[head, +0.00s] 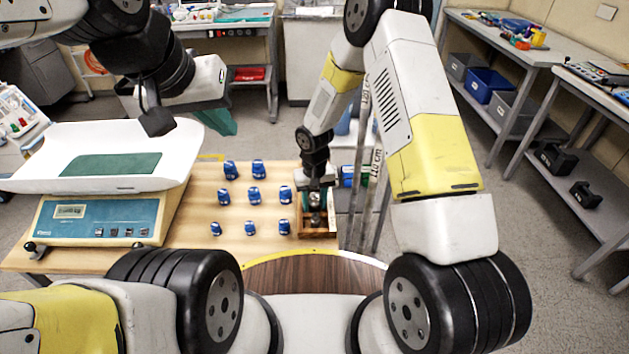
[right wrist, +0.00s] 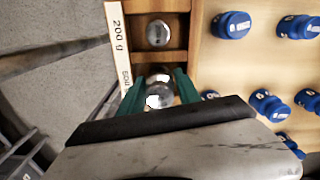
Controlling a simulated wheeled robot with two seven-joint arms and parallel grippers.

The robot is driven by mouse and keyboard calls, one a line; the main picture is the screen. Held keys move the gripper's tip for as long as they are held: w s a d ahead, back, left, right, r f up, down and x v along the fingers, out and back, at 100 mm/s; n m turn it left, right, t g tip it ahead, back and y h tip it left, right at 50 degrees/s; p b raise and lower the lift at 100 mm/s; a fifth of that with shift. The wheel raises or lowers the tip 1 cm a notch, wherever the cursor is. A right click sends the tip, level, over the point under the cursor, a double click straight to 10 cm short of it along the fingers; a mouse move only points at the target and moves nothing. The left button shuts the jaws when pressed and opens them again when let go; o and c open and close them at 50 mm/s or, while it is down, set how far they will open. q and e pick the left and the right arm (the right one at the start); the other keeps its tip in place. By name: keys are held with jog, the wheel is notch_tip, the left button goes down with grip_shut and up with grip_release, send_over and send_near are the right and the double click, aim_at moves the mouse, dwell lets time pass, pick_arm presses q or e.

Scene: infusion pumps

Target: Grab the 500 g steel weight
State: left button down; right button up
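The 500 g steel weight (right wrist: 160,92) is shiny and round. It is in the lower visible compartment of a wooden box (head: 318,235), beside a partly hidden label that starts with 500 (right wrist: 125,77). My right gripper (head: 315,197) reaches down into the box. In the right wrist view its green fingers (right wrist: 160,84) stand on either side of the weight, very close to it. I cannot tell whether they press on it. My left gripper (head: 190,120) hangs empty above the scale's right side, its fingers apart.
Another steel weight (right wrist: 158,33) sits in the 200 g compartment. Several blue weights (head: 252,197) stand on the wooden table (head: 200,245) left of the box. A scale with a white pan (head: 60,140) fills the table's left. A metal pole (head: 365,200) stands just right of the box.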

grip_shut()
jog(key=shift+r, duration=0.15)
